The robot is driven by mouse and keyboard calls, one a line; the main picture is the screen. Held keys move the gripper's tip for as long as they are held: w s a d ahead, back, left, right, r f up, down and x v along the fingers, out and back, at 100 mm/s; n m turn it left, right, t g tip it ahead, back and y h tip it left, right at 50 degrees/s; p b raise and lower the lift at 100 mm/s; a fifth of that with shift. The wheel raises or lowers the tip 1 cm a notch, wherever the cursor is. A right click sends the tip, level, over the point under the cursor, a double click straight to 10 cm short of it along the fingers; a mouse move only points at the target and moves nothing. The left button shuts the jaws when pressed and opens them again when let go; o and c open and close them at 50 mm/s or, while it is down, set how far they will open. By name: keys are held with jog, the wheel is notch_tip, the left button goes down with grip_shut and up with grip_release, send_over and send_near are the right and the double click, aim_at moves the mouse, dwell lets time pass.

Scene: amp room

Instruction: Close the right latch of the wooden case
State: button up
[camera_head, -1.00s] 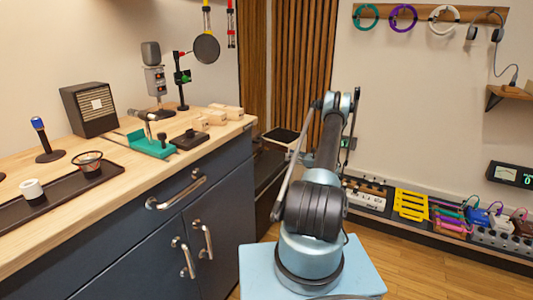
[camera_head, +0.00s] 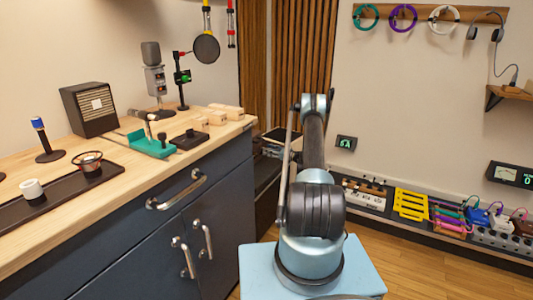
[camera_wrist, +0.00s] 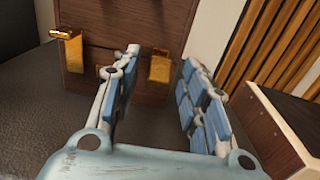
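The wooden case shows in the wrist view as a dark brown wooden panel (camera_wrist: 125,22) at the top, standing on a dark surface. Its right latch (camera_wrist: 160,68) is a brass plate low on the panel, in the gap between my fingertips. The left latch (camera_wrist: 68,42) is also brass, with a piece sticking out at its top. My gripper (camera_wrist: 161,62) is open, one finger on each side of the right latch. I cannot tell whether a finger touches it. In the head view my arm hides the gripper.
A wooden-sided block with a dark top (camera_wrist: 278,130) stands right of my fingers in the wrist view. Wooden slats (camera_wrist: 275,40) are behind. In the head view, a workbench (camera_head: 225,133) with tools is at left, and a low pedal shelf (camera_head: 455,248) is at right.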

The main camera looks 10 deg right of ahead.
jog(key=shift+w+a, duration=0.45)
jog(key=shift+a, duration=0.15)
jog(key=shift+c, duration=0.2)
grip_shut()
jog(key=shift+w+a+r+g+h, duration=0.15)
jog(key=shift+r+g+h, duration=0.15)
jog(key=shift+h, duration=0.1)
jog(key=shift+w+a+r+g+h, duration=0.25)
jog(key=shift+g+h, duration=0.25)
jog(key=shift+h, duration=0.3)
